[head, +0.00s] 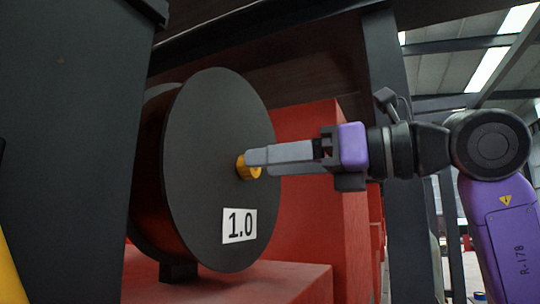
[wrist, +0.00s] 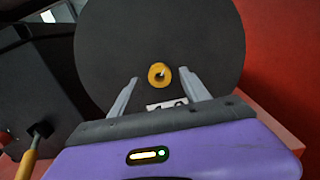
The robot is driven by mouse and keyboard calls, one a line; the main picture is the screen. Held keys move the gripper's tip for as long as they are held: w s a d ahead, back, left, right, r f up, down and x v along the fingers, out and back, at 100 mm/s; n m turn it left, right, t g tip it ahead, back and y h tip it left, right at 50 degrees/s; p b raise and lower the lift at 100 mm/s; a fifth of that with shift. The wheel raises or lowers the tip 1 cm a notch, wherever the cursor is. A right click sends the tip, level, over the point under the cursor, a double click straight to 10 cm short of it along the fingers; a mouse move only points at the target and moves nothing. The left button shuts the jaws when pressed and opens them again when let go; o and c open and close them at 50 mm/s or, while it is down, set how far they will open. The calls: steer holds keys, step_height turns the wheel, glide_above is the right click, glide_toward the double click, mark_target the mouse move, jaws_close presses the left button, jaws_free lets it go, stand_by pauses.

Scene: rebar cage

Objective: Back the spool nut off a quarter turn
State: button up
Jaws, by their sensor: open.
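The spool (head: 215,200) is a large dark disc with a white label reading 1.0, standing on its rim in the head view. It also fills the upper middle of the wrist view (wrist: 190,45). The yellow spool nut (head: 243,168) sits at the disc's centre, and in the wrist view it is a yellow ring (wrist: 159,75) with a pale tip in it. My gripper (head: 256,156) is open, its fingers pointing at the nut. In the wrist view the fingertips (wrist: 160,82) lie either side of the nut with gaps. In the head view a finger partly covers the nut; contact cannot be told.
The spool stands on a red ledge (head: 230,285) with a red block (head: 325,190) behind. A dark post (head: 70,140) is close at the left, and a dark upright (head: 390,90) stands behind my arm. A yellow handle (wrist: 27,160) shows at lower left.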

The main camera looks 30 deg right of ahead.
steer(key=shift+w+a, duration=0.3)
steer(key=shift+w, duration=0.1)
steer(key=shift+c, duration=0.2)
jaws_close()
steer(key=shift+f+n, duration=0.1)
steer(key=shift+n, duration=0.3)
steer(key=n+b, duration=0.7)
steer(key=n, duration=1)
steer(key=shift+s+a, duration=0.1)
steer(key=shift+a, duration=0.05)
